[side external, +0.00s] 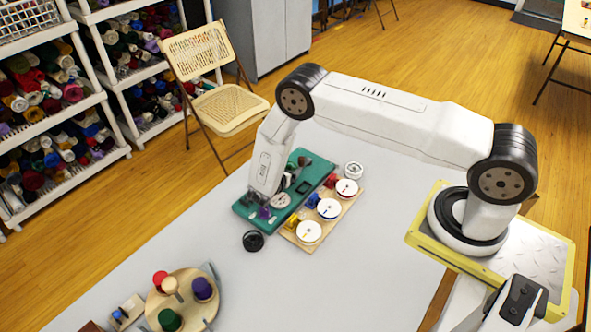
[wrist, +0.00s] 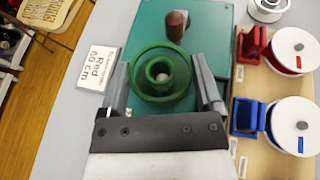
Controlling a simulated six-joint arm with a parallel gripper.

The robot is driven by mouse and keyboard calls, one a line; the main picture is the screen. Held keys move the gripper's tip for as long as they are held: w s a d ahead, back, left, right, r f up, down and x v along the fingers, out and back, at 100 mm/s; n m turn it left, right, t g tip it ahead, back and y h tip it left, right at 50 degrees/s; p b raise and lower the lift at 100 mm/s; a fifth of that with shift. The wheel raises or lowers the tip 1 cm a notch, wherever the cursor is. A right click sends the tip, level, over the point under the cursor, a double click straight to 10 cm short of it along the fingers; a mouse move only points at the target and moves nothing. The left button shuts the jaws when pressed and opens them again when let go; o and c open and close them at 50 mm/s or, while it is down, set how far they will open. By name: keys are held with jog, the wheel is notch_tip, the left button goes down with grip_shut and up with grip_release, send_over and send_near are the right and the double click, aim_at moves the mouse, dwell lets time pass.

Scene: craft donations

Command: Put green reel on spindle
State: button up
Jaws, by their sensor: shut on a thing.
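A green reel (wrist: 147,94) sits between my gripper's two fingers in the wrist view, with a finger on each side. My gripper (wrist: 163,92) is shut on it. A small pale rounded tip (wrist: 162,77) shows in the reel's centre hole; I cannot tell how far the reel is down around it. The teal board (wrist: 222,30) lies below. In the side view my gripper (side external: 267,203) points down over the left part of the teal board (side external: 312,168); the held reel is hard to make out there.
A wooden board (side external: 334,220) with white discs and red, blue and yellow clips lies beside the teal board. A black ring (side external: 253,241) lies near. A printed card (wrist: 102,66) reads Red 60 cm. The table's middle is clear.

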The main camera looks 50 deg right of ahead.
jog(key=shift+f, duration=0.55)
jog(key=shift+f, duration=0.65)
dwell(1.4)
jog(key=o, duration=0.9)
jog(key=shift+a+r, duration=0.1)
jog(key=shift+a, duration=0.05)
jog(key=shift+v, duration=5.4)
jog(key=shift+r, duration=0.1)
